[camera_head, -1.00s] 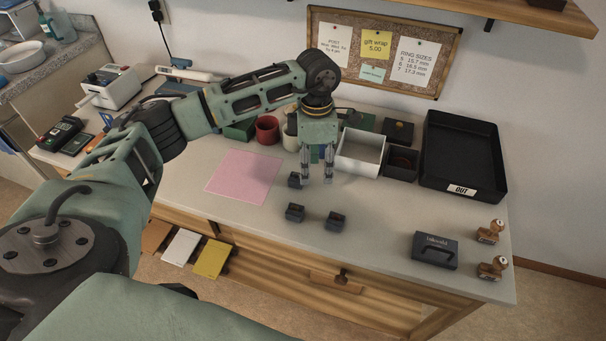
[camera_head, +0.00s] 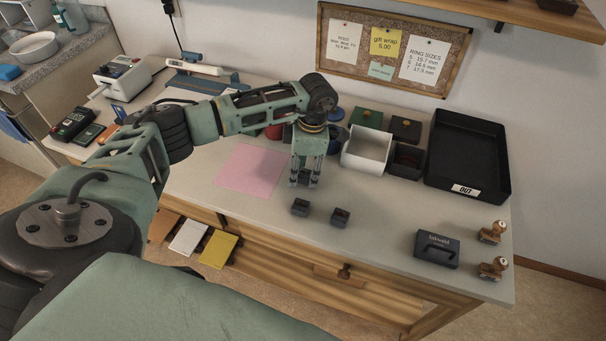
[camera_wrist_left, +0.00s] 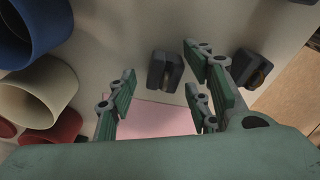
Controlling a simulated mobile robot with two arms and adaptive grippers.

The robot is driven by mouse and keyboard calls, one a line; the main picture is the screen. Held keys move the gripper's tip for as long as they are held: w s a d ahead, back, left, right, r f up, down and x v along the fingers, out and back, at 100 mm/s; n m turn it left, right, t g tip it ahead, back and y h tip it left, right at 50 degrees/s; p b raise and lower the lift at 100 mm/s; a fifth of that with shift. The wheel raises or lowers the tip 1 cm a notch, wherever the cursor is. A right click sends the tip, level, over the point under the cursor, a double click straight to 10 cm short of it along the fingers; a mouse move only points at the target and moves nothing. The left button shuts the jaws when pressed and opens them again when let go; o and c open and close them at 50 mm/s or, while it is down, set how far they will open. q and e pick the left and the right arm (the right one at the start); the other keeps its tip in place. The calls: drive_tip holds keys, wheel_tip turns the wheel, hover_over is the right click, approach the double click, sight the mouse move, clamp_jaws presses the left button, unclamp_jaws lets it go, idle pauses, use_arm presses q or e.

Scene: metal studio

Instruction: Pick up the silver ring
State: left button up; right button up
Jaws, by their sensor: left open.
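My left gripper (camera_head: 305,186) is open and points down low over the grey worktop. A small dark ring block (camera_head: 304,176) shows between its fingers in the head view, partly hidden by them. Two more small dark blocks stand nearer the front edge, a left one (camera_head: 300,207) and a right one (camera_head: 340,217). In the left wrist view, one dark block (camera_wrist_left: 165,70) shows between the open fingers (camera_wrist_left: 160,88) and another block (camera_wrist_left: 252,68) beyond the right finger. The silver ring cannot be made out clearly. My right gripper is not in view.
A pink sheet (camera_head: 250,170) lies left of the gripper. A white open box (camera_head: 367,150), a dark box (camera_head: 407,160) and a black OUT tray (camera_head: 467,160) stand to the right. Several cups, including a blue one (camera_wrist_left: 35,32), stand close by.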

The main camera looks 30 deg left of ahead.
use_arm(q)
drive_tip(key=shift+c, duration=0.4)
drive_tip(key=c, duration=0.8)
drive_tip(key=shift+r, duration=0.1)
drive_tip(key=shift+c, duration=0.2)
